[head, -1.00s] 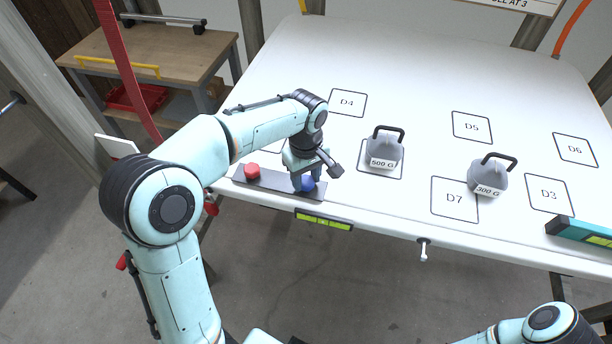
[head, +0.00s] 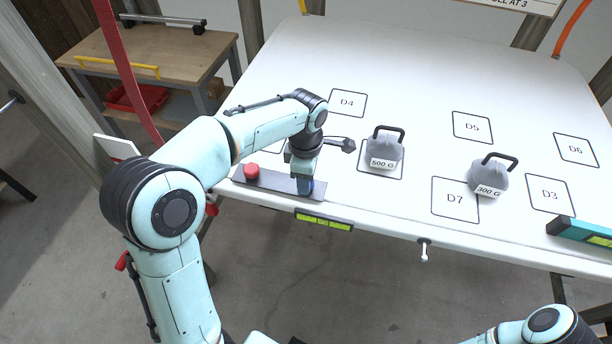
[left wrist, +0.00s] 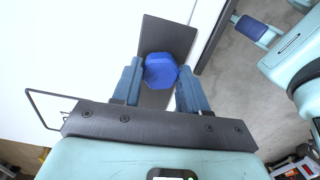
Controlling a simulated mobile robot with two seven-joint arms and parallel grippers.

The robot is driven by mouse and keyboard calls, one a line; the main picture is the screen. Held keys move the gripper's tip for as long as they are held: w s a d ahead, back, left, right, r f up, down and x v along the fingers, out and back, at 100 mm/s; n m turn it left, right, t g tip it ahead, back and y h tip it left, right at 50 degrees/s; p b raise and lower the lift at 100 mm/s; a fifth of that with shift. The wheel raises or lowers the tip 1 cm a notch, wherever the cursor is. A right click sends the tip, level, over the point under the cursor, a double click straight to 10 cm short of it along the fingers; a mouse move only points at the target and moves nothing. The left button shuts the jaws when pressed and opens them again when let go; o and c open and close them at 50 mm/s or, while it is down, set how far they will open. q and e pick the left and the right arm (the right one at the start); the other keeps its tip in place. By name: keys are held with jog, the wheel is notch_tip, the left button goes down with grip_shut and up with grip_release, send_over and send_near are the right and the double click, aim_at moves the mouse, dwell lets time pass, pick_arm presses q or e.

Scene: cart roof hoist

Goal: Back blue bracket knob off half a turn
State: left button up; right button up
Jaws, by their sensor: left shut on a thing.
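The blue bracket knob (left wrist: 160,70) sits on a dark bracket plate (left wrist: 168,35) at the near left edge of the white panel. In the left wrist view it lies between the two blue fingers of my left gripper (left wrist: 157,84), which is shut on it. In the head view my left gripper (head: 305,187) points down over the plate (head: 273,180) and hides most of the blue knob (head: 310,187). A red knob (head: 252,171) stands at the plate's other end. My right gripper is out of view; only part of my right arm shows at the bottom right.
A grey 500 G weight (head: 383,152) stands right of my left gripper, and a 300 G weight (head: 487,178) farther right. A green level (head: 324,219) is on the panel's front edge, a teal level (head: 585,232) at the right. The panel's (head: 400,60) far part is clear.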

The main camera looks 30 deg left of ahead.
pick_arm(q)
jog(key=shift+s+f+n, duration=0.1)
jog(key=shift+f+n, duration=0.15)
jog(key=shift+n, duration=0.35)
jog(key=o, duration=1.1)
jog(key=shift+r, duration=0.1)
jog(key=shift+r, duration=0.15)
notch_tip(320, 180, up, 13)
jog(key=shift+r+p, duration=0.1)
jog(key=shift+p, duration=1)
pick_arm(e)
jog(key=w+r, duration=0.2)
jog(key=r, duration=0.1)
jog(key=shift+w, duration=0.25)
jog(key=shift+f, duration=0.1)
